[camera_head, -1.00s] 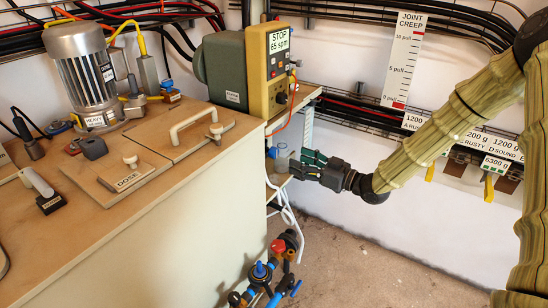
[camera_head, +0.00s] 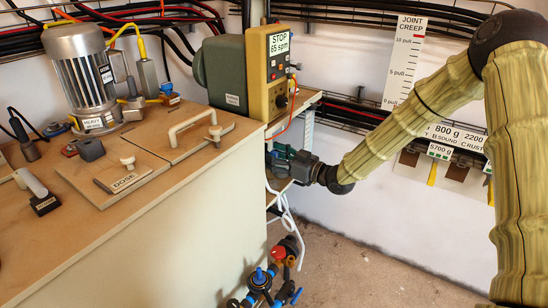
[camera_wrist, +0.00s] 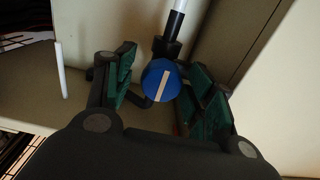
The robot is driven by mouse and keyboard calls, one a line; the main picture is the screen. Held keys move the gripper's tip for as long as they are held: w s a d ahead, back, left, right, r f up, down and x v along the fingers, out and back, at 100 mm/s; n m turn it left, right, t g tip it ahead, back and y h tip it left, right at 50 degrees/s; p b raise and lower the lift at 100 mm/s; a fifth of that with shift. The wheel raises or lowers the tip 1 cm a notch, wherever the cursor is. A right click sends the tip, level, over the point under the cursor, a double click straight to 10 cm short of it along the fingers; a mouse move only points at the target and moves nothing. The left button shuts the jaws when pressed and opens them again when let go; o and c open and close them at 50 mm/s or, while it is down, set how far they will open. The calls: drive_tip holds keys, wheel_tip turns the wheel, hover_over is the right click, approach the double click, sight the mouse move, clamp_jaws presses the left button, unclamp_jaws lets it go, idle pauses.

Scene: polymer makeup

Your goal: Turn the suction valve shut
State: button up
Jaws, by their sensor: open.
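A round blue valve knob (camera_wrist: 160,80) with a pale stripe shows in the wrist view, on a dark fitting with a white tube above it. The stripe runs slightly tilted from vertical. My gripper (camera_wrist: 158,88) is open, with green-padded fingers on both sides of the knob; whether they touch it I cannot tell. In the head view my gripper (camera_head: 277,158) reaches left to the side of the bench, below the pump, and hides the knob there.
The green and yellow pump (camera_head: 268,75) reads STOP, 65 spm. Below stand other valves with a red knob (camera_head: 278,251) and a blue knob (camera_head: 259,276). The wooden bench (camera_head: 130,225) fills the left; floor at lower right is clear.

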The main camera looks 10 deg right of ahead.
drive_tip(key=c, duration=1)
drive_tip(key=shift+c, duration=0.2)
